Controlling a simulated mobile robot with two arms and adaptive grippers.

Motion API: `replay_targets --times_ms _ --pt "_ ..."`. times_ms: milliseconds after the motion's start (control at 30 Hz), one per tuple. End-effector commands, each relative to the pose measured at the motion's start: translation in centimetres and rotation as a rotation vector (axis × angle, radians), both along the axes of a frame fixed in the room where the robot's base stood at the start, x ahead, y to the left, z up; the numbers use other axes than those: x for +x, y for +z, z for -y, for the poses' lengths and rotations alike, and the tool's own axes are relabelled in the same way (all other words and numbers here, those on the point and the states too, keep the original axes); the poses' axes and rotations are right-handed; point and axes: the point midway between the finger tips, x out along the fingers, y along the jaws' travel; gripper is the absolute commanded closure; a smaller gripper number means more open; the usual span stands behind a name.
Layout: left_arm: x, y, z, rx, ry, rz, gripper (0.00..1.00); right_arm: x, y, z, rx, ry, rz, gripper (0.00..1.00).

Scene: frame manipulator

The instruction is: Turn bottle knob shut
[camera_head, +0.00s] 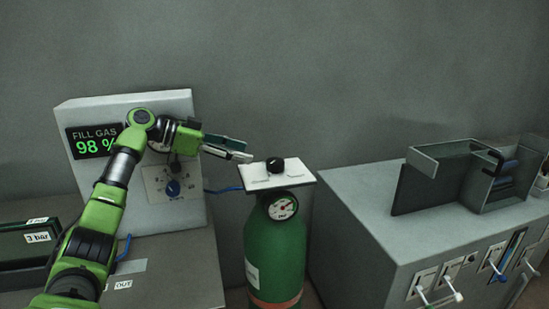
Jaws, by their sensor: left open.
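The green gas bottle (275,249) stands upright in the gap between two grey cabinets. A white plate lies on its top, and the black bottle knob (274,165) sits on that plate. A round pressure gauge (283,208) is on the bottle's front below the plate. My left gripper (243,150) is open and empty, up and to the left of the knob. Its fingers point right toward the knob and appear apart from it. The arm hides part of the panel behind. My right gripper is not in view.
A grey panel (183,103) with a display reading "FILL GAS 98 %" (93,142) and a blue dial (173,188) stands behind my left arm. A blue hose runs toward the bottle. The right cabinet (360,210) carries an upright holder (450,175) and front levers.

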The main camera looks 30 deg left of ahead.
Motion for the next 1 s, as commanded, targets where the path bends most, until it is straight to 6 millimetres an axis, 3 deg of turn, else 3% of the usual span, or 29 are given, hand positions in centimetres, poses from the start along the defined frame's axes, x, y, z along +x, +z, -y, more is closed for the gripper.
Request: replay_targets --times_ms 200,500,933,967,1000 --pt "3.4 -1.6 3.1 -0.002 -0.003 -0.003 0.47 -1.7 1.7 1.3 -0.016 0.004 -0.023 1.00" --pt "6.9 -3.6 5.9 -0.001 -0.001 -0.002 0.47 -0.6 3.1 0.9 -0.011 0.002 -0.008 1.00" --pt "7.7 -4.3 6.6 0.001 0.000 -0.002 0.47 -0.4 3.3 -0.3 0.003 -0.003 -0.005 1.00" --pt "7.7 -4.3 6.6 0.001 0.000 -0.002 0.50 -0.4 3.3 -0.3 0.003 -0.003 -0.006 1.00" --pt "7.7 -4.3 6.6 0.001 0.000 -0.002 0.60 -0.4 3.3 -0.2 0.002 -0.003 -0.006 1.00"
